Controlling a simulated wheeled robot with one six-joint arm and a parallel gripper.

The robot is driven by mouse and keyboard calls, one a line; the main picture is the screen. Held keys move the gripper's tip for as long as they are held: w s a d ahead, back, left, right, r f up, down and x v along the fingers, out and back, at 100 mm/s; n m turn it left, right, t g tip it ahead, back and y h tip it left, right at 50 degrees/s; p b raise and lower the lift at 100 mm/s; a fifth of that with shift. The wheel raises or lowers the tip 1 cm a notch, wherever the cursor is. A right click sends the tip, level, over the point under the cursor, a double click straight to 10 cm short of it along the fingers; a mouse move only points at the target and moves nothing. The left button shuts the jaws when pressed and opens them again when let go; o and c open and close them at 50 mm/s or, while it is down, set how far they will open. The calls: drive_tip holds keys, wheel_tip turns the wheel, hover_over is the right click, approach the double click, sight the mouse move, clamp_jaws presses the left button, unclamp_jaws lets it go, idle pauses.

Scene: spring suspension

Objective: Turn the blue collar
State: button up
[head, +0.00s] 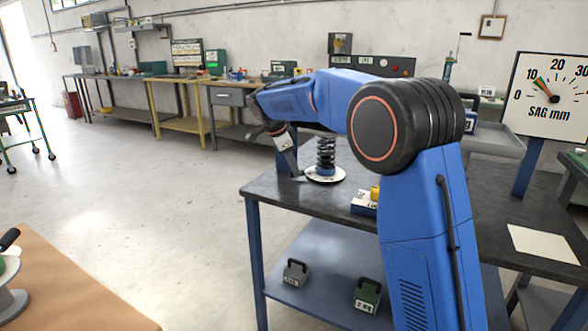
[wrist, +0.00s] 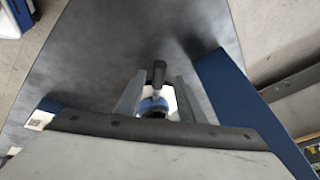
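The blue collar (head: 326,171) sits low on the upright black spring (head: 326,152), above a round white base plate (head: 325,178) on the dark table. In the wrist view the blue collar (wrist: 153,104) shows partly between my fingers. A short bar with a black knob (wrist: 158,72) sticks out from near it.
A dial (head: 550,95) marked SAG mm stands at the right, its pointer a little past 10. A small box with a yellow top (head: 366,200) stands on the table near my arm. Two handled weights (head: 367,294) are on the lower shelf. The table's front left is clear.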

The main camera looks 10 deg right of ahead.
drive_tip(key=v, duration=1.6)
drive_tip(key=shift+f, duration=0.1)
drive_tip(key=s+d+f+n+y, duration=0.15)
drive_tip(key=s+d+n, duration=0.25)
drive_tip(key=s+d, duration=0.6)
drive_tip(key=s+d+f+n+y, duration=0.15)
drive_tip(key=s+d+n, duration=0.4)
drive_tip(key=s, duration=0.85)
drive_tip(key=s+d+f+n+t, duration=0.1)
drive_tip(key=s+d+f+n, duration=0.1)
drive_tip(key=s+f, duration=0.7)
drive_tip(key=s+d+f+n+t+y, duration=0.1)
drive_tip(key=s+d+f+n, duration=0.2)
drive_tip(key=s+f, duration=0.7)
drive_tip(key=s+n, duration=0.2)
drive_tip(key=s, duration=0.3)
drive_tip(key=shift+s+f, duration=0.15)
drive_tip(key=shift+f, duration=0.2)
